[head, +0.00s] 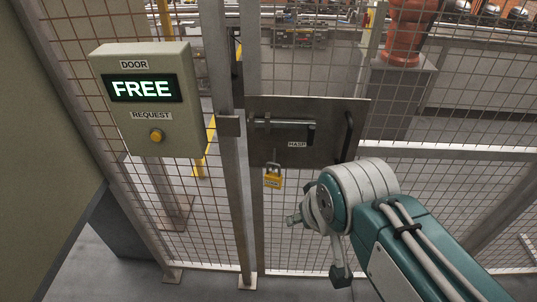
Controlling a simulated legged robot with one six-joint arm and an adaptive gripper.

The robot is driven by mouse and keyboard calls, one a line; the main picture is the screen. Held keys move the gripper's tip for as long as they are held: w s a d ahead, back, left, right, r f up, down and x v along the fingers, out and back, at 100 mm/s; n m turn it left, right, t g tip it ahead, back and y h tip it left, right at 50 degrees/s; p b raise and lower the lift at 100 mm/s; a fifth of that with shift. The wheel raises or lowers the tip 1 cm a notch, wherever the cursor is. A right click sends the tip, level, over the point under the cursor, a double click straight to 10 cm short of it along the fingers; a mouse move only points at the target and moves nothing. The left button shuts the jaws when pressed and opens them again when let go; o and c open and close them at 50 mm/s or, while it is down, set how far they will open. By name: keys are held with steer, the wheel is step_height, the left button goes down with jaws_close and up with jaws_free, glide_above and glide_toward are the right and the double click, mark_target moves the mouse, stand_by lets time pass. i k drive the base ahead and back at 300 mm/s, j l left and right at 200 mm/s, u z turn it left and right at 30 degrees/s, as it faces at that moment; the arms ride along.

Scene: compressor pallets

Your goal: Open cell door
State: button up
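The cell door (255,225) is a wire-mesh panel in a grey frame; it looks closed beside the post (234,190). A dark metal plate (262,153) on it carries a sliding bolt (280,131), a label reading HASP and a dark upright handle (347,137). A yellow padlock (272,181) hangs at the plate's lower edge; I cannot tell whether its shackle is locked. A control box (191,100) left of the door shows FREE on its display (142,88), above a yellow request button (156,135). My gripper (305,217) is below and right of the padlock, apart from it; its fingers are unclear.
My arm enters from the lower right, in front of the mesh. A wall (40,140) stands at the left. Behind the fence are a red-orange robot base (404,40) on a grey pedestal (395,95) and conveyor equipment (300,30). The floor before the door is clear.

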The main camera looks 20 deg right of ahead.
mark_target(340, 122)
steer(key=z, duration=1.25)
steer(key=k+l+u, duration=0.1)
steer(key=k+l, duration=0.25)
steer(key=k, duration=0.1)
